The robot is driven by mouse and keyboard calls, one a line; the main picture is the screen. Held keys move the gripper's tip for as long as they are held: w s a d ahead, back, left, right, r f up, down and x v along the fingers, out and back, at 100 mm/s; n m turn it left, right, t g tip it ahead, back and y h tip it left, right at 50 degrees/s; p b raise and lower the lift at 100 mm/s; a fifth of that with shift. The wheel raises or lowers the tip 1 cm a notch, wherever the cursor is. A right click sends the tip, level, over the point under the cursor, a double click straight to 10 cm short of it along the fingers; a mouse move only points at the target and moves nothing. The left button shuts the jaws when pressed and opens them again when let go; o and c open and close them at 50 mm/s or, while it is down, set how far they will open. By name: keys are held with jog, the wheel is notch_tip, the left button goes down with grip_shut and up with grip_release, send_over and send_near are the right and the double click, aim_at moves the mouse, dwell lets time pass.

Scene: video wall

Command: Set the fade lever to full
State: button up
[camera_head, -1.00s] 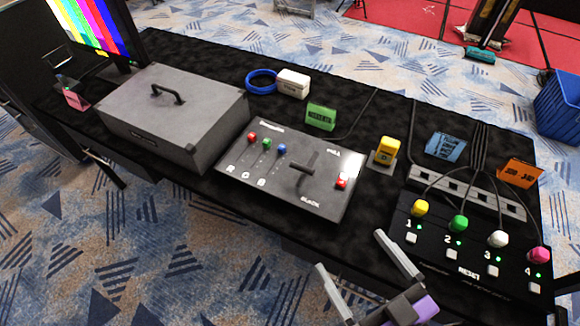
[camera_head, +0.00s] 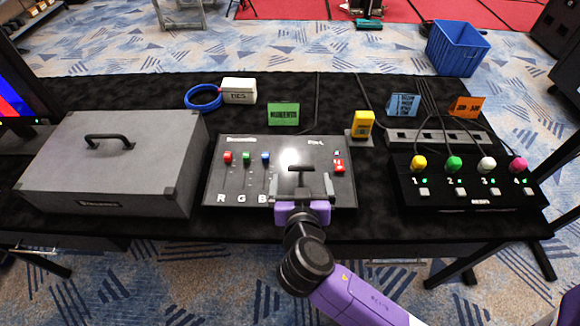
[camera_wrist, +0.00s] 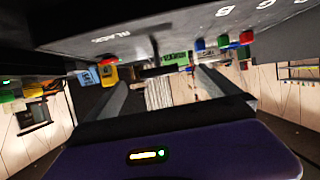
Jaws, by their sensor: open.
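The fade lever (camera_head: 301,170) is a black T-shaped handle on the grey sloped console (camera_head: 225,196). It stands between the FULL marking at the far edge and the near edge. My gripper (camera_head: 302,186) is at the console's near side, with its open fingers on either side of the lever's line. In the wrist view, which is upside down, the dark lever (camera_wrist: 153,48) shows between and beyond the two fingers (camera_wrist: 165,95). No contact is clear. The BLACK marking (camera_wrist: 112,31) shows there; my gripper hides it in the head view.
Red, green and blue sliders (camera_head: 246,157) are left of the lever, and a red button (camera_head: 338,166) is right. A grey case (camera_head: 100,165) stands left. A yellow device (camera_head: 362,124) and black button box (camera_head: 470,190) are right.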

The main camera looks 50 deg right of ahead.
aim_at(301, 167)
jog(key=shift+d+f, duration=0.1)
jog(key=shift+d, duration=0.05)
jog(key=shift+p+x, duration=0.5)
jog(key=shift+x, duration=3.3)
